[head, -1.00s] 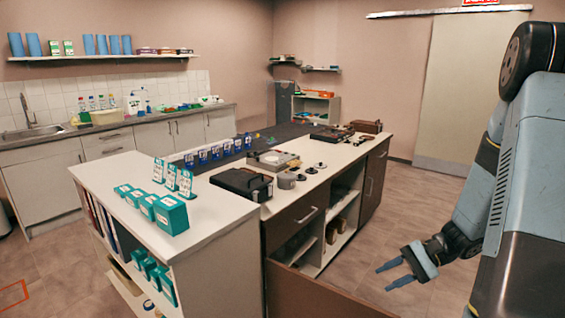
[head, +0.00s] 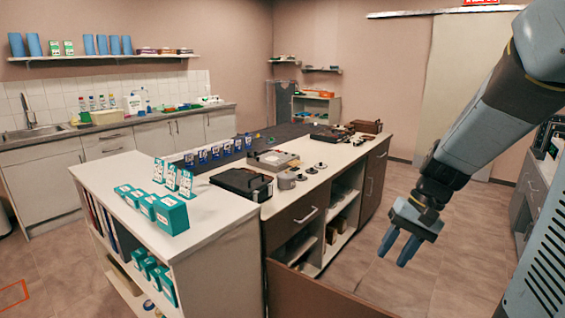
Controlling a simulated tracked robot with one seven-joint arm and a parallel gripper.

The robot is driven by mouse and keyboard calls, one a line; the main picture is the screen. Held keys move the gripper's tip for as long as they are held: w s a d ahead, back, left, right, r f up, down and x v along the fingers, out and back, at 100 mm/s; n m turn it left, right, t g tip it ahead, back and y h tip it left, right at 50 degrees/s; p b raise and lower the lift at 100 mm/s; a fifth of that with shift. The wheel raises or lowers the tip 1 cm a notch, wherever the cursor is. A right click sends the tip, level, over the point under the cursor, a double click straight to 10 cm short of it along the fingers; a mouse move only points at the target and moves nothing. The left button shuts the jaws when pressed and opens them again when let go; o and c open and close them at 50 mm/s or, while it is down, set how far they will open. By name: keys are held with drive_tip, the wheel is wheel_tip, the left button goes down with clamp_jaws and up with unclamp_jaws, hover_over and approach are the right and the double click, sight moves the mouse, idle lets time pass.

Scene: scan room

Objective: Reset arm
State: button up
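My gripper (head: 394,250) hangs at the right of the head view, with its two blue-grey fingers pointing down. There is a gap between the fingers, and I see nothing between them. My arm comes down from the upper right corner and is bent above the gripper. The gripper is over the open floor, to the right of the island counter, and appears apart from it.
The island counter (head: 225,209) bears teal boxes (head: 171,214), a black case (head: 241,183) and several devices. Another cabinet (head: 532,190) stands at the far right, behind my arm. Brown tiled floor (head: 350,265) lies between them. A sink counter (head: 160,120) runs along the back left.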

drive_tip(key=s+r+n+t+h, duration=0.3)
drive_tip(key=s+r+t, duration=0.3)
drive_tip(key=r, duration=0.7)
drive_tip(key=shift+s+a+t+h, duration=0.3)
drive_tip(key=shift+s+a+h, duration=0.05)
drive_tip(key=shift+s+h, duration=0.55)
